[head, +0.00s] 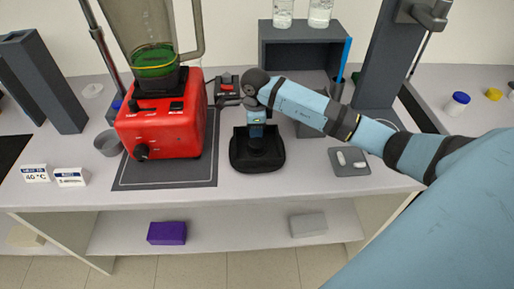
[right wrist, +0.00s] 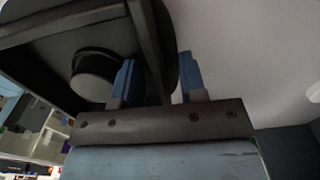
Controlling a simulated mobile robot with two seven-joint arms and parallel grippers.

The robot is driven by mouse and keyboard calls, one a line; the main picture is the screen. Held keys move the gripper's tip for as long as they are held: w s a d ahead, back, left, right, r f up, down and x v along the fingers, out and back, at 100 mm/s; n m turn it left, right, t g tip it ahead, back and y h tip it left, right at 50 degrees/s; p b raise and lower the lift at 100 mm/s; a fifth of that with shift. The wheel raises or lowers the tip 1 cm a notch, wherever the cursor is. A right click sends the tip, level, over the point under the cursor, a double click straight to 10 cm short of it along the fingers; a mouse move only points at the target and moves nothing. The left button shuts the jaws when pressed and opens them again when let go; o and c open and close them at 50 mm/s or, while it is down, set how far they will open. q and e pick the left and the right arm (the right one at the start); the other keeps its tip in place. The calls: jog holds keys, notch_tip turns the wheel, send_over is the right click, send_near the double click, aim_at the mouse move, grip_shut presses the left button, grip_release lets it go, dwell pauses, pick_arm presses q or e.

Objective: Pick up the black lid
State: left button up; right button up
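The black lid (head: 257,163) lies on the bench right of the red blender; it is dark, rounded and dish-like, with a raised rim and a round knob in its middle. My right gripper (head: 257,131) points down over it and hides part of it. In the right wrist view the lid (right wrist: 40,62) fills the upper left, with its knob (right wrist: 93,75) left of the fingers. There the blue fingers of my right gripper (right wrist: 157,80) stand wide apart, with the lid's edge appearing between them. I cannot tell whether they touch it. My left gripper is not in view.
The red blender (head: 160,128) stands on a dark mat (head: 165,177) left of the lid. A grey shelf box (head: 300,50) stands behind. A small grey tray (head: 350,168) with white pieces lies to the right. The bench front is mostly clear.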

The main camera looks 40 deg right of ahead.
jog(key=shift+f, duration=0.15)
jog(key=shift+c, duration=0.2)
grip_shut()
jog(key=shift+r, duration=0.2)
notch_tip(320, 180, up, 20)
jog(key=b, duration=0.1)
dwell(0.4)
